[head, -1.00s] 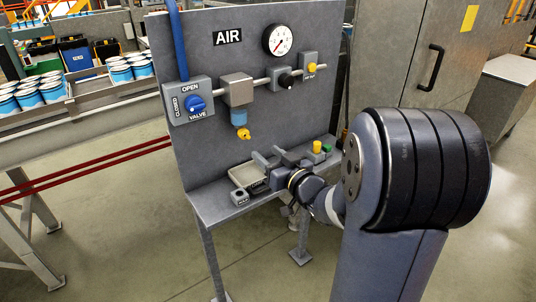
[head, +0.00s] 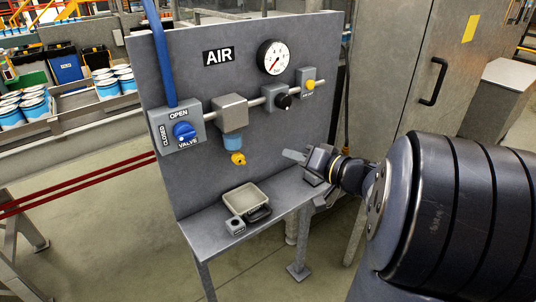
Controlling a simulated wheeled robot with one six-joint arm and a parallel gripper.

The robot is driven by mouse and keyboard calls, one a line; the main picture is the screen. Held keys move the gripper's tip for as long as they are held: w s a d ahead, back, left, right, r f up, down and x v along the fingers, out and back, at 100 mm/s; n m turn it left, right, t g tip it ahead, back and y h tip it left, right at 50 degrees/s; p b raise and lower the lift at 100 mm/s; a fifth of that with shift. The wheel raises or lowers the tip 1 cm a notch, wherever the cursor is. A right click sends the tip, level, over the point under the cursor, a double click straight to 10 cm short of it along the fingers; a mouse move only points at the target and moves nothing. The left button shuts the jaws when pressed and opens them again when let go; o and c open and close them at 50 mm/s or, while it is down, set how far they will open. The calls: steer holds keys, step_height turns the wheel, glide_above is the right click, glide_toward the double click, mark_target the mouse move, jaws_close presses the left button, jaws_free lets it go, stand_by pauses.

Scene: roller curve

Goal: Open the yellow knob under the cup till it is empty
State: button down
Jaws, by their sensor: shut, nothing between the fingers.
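The yellow knob (head: 238,159) hangs under the small blue cup (head: 232,141), which sits below a grey filter block on the upright panel. The level in the cup is too small to tell. My gripper (head: 291,155) is to the right of the knob, at about its height in the picture, and apart from it. Its fingers point left toward the panel and are shut on nothing. The knob and cup are not covered by my arm.
A shallow tray (head: 246,198) lies on the shelf below the knob, with a small grey block (head: 236,226) in front. Left is the blue valve knob (head: 184,131); upper right are a gauge (head: 271,57), a black knob (head: 283,101) and a yellow button (head: 310,84).

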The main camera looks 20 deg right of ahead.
mark_target(239, 159)
steer(key=w+a+f+b, duration=0.1)
steer(key=w+a+f, duration=0.3)
steer(key=w+a, duration=0.3)
steer(key=shift+w+a+f+b, duration=0.15)
steer(key=shift+w+f+b, duration=0.05)
steer(key=shift+w+b, duration=0.1)
steer(key=shift+s+a+f+m+p, duration=0.2)
steer(key=shift+m+p, duration=0.3)
steer(key=shift+p, duration=0.45)
steer(key=m+p, duration=0.2)
steer(key=f+m+y+p, duration=0.1)
steer(key=m+p, duration=0.1)
steer(key=f+m+p, duration=0.1)
steer(key=p, duration=0.1)
steer(key=shift+a+m+t+y+p, duration=0.2)
steer(key=shift+m+t+y+p, duration=0.2)
steer(key=shift+f, duration=0.1)
stand_by(0.5)
